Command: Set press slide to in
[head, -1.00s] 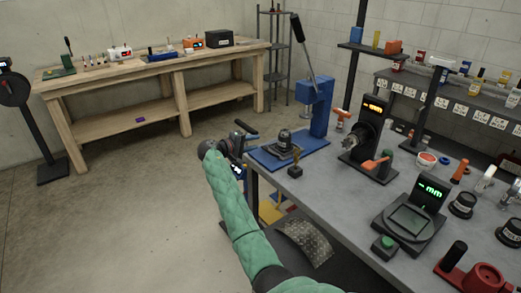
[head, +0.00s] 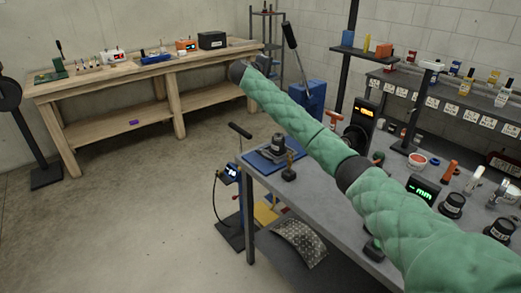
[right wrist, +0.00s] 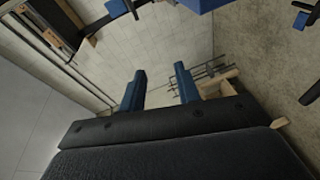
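The blue arbor press (head: 306,100) stands at the far left corner of the grey workbench, its black-handled lever (head: 290,36) raised. Its slide (head: 278,145) carries a dark round part on the blue base plate (head: 258,160) in front of the column. My right arm, in a green quilted sleeve, crosses in front of the press and hides part of its column. My right gripper (right wrist: 160,88) shows in the right wrist view with two blue fingers apart and nothing between them. In the head view its fingers are not clear. My left gripper is not in view.
The grey workbench (head: 325,195) also bears a black gauge with an orange display (head: 366,112) and a green "mm" display (head: 423,188). A wooden bench (head: 105,80) stands at the back left. A black-handled stand (head: 240,130) is beside the workbench.

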